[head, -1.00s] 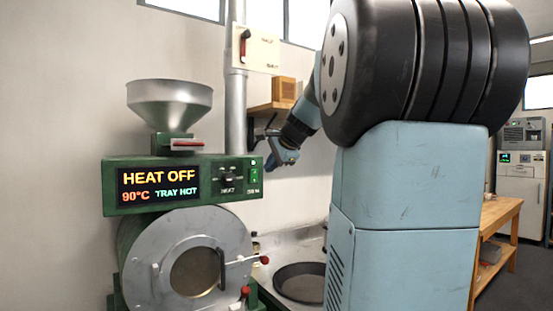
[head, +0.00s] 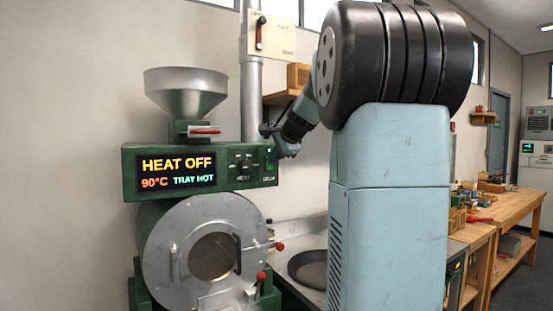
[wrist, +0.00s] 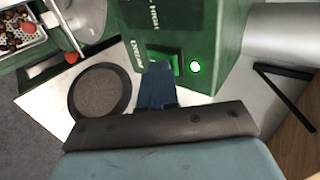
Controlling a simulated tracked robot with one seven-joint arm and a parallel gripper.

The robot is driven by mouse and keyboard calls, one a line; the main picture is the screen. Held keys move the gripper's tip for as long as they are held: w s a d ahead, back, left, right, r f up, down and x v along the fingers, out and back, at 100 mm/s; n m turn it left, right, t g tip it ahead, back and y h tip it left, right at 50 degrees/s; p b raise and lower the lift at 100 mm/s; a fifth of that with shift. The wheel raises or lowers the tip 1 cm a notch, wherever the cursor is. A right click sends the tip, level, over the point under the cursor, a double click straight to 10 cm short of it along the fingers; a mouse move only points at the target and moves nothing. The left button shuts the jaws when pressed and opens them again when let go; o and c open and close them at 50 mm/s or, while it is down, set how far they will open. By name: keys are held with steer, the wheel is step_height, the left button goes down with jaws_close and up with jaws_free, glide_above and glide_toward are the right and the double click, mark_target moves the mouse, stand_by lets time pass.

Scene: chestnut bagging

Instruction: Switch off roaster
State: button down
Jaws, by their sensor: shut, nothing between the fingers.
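The green roaster (head: 210,245) stands at left in the head view, with a round grey front door. Its control panel (head: 130,176) shows "HEAT OFF", "90°C" and "TRAY HOT". At the panel's right end is a green rocker switch (wrist: 166,62), with a lit green lamp (wrist: 195,67) beside it in the wrist view. My gripper (wrist: 158,72) is shut and empty, its blue fingertips close to the switch; I cannot tell if they touch. In the head view my gripper (head: 281,153) is at the panel's right edge.
A metal hopper (head: 186,95) tops the roaster, beside a vertical pipe (head: 251,110). A round dark pan (head: 308,268) lies on the counter below. A wooden workbench (head: 515,210) stands at right.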

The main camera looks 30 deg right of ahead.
steer(key=shift+w, duration=0.25)
steer(key=shift+r, duration=0.25)
steer(key=shift+r, duration=0.65)
steer(key=v, duration=1.3)
steer(key=shift+w+a, duration=0.1)
